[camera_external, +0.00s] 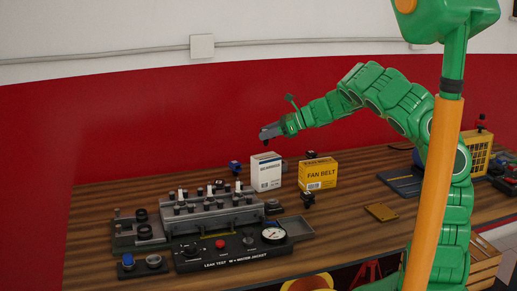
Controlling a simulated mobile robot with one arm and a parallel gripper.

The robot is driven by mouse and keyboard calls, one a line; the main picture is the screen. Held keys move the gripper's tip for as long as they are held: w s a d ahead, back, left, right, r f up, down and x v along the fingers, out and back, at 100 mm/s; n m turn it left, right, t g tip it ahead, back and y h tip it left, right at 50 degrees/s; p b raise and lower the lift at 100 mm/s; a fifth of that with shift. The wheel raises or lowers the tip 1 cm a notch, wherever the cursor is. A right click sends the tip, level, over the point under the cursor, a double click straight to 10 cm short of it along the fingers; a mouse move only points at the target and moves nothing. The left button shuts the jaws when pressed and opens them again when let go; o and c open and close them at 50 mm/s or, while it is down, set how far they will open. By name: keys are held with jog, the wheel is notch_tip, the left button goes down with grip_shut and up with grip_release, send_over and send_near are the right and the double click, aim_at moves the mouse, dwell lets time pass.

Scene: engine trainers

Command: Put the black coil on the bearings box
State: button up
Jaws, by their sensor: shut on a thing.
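My gripper (269,132) is at the end of my green arm, in the air above the white box with a blue label (265,173), which I take as the bearings box. It is shut on a small dark thing, the black coil (265,140), which shows only as a few dark pixels at the fingertips. The coil is apart from the box top, with a gap below it. The box stands upright on the wooden table, and its lettering is too small to read.
A yellow fan belt box (318,174) stands right of the white box, with a small black part (308,201) before it. A blue-and-dark part (234,167) is at the white box's left. The engine trainer (211,212) and leak test panel (232,250) fill the front left.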

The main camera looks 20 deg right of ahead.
aim_at(266, 142)
jog(key=shift+w+a+f, duration=0.15)
jog(key=shift+w+f, duration=0.4)
jog(key=shift+f, duration=1.55)
jog(key=shift+f, duration=0.15)
jog(key=o, duration=1.2)
jog(key=shift+c, duration=0.2)
jog(key=shift+r, duration=0.2)
jog(key=v, duration=1.2)
